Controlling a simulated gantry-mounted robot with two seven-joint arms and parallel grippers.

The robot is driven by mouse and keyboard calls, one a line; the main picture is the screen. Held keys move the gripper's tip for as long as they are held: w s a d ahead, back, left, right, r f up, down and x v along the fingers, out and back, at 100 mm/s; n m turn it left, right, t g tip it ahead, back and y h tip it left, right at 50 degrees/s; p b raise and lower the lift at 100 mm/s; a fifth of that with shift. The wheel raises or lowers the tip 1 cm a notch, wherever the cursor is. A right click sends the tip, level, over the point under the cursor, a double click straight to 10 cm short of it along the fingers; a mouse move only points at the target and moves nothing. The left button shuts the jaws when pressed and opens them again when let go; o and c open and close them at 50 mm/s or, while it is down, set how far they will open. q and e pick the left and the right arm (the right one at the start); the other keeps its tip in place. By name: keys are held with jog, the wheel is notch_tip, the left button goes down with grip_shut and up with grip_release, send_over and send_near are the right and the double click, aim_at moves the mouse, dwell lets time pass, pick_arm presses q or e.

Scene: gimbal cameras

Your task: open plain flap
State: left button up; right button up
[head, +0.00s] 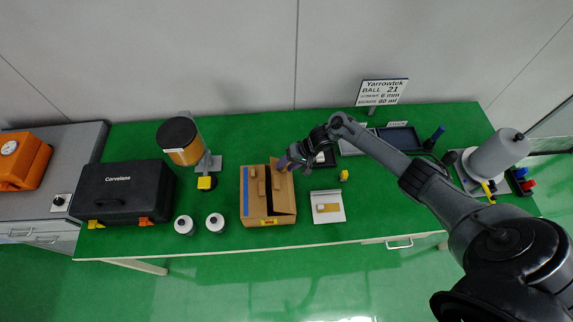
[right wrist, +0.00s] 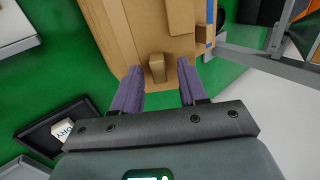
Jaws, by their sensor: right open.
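A cardboard box (head: 268,219) stands on the green table in the head view. A blue stripe runs down the left side of its top, and the flap on the right (head: 284,203) is plain. A dark gap shows along part of the top. In the right wrist view the plain cardboard (right wrist: 118,28) fills the upper middle, with the blue stripe at its right. My right gripper (head: 286,163) is at the box's back right edge. Its purple fingers (right wrist: 157,92) are open, with a small cardboard tab (right wrist: 157,68) just ahead between them; I cannot tell whether they touch. My left gripper is not in view.
A black case (head: 122,190), two white-capped jars (head: 215,222) and a stand with an orange-brown drum (head: 180,141) are left of the box. A white tray (head: 328,216) and a small yellow item (head: 344,175) are to its right. Dark trays (head: 400,139) lie behind.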

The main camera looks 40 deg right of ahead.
jog(key=v, duration=1)
jog(key=shift+p, duration=0.3)
jog(key=shift+s+d, duration=0.1)
